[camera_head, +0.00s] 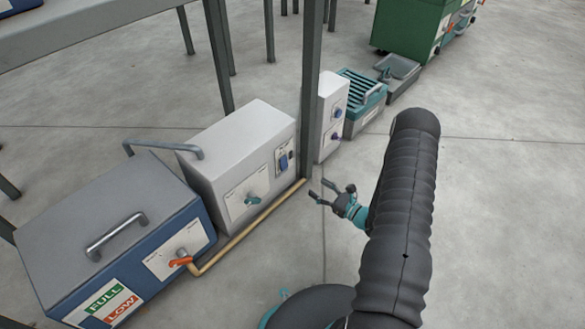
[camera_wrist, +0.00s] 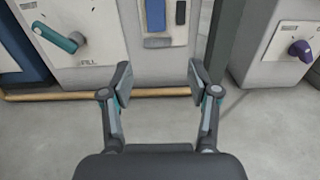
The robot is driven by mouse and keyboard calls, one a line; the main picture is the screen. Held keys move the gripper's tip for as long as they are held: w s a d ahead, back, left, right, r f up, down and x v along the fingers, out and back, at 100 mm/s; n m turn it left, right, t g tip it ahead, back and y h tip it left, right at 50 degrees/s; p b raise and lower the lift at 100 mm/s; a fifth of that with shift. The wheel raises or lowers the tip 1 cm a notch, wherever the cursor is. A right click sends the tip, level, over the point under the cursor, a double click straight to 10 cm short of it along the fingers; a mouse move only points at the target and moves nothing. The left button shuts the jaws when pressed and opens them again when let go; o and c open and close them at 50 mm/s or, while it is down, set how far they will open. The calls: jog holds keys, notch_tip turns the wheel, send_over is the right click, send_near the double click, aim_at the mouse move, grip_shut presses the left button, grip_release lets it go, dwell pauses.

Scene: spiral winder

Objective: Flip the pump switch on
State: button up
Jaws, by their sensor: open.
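A white box (camera_head: 240,140) stands on the floor and carries a blue switch (camera_head: 284,161) on a small plate at its right end. I take this for the pump switch; its label is too small to read. In the wrist view the blue switch (camera_wrist: 155,14) is at the top centre, cut by the frame edge, so its position is unclear. My gripper (camera_head: 319,189) is open and empty, in front and to the right of the switch, apart from it. In the wrist view my gripper (camera_wrist: 160,84) has its fingers spread below the switch plate.
A teal lever (camera_head: 252,200) is left of the switch. A grey post (camera_head: 312,90) stands right of the box, before another white box (camera_head: 331,112) with knobs. A tan pipe (camera_head: 245,232) runs along the floor. A blue tank (camera_head: 110,235) with an orange lever stands left.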

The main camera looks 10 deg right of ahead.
aim_at(285, 166)
jog(key=x, duration=0.9)
jog(key=b+x, duration=0.1)
jog(key=x, duration=0.4)
jog(key=shift+s+a+r, duration=0.1)
jog(key=shift+a+r, duration=0.15)
jog(key=shift+r, duration=0.1)
